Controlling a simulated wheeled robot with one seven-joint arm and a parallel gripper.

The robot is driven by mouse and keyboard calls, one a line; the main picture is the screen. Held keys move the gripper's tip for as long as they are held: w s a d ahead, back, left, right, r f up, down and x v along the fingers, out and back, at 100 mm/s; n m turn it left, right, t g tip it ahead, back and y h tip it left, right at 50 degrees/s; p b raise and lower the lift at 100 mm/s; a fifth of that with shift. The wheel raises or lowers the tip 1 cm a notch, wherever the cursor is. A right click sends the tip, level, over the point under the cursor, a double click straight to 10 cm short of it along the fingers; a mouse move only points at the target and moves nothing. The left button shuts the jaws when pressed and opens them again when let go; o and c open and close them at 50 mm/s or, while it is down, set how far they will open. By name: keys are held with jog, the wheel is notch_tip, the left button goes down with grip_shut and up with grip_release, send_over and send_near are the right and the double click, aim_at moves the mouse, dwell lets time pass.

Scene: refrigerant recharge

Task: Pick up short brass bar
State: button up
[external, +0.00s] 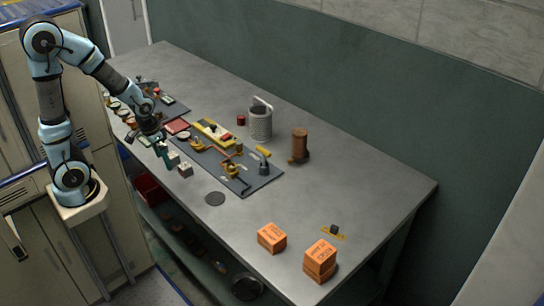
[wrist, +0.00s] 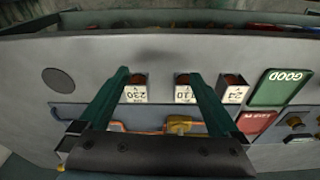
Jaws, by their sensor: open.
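My gripper (external: 157,150) is open and empty above the near left side of the grey table. It also shows in the wrist view (wrist: 154,77), its two green fingers spread on either side of small labelled blocks. A small yellow bar (external: 263,151) lies at the far right edge of the dark mat, well to the right of my gripper; it may be the short brass bar, but I cannot tell for sure. A yellow piece (wrist: 178,124) with orange tubing shows between the fingers in the wrist view.
White-fronted blocks marked 230 (wrist: 135,90), 110 (wrist: 184,90) and 24 (wrist: 233,92) stand in a row. A green GOOD card (wrist: 281,88) lies beside them. A grey cylinder (external: 260,122), copper coil (external: 300,145) and orange boxes (external: 272,238) stand farther right.

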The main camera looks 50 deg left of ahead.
jog(key=c, duration=0.7)
jog(key=shift+r, duration=0.1)
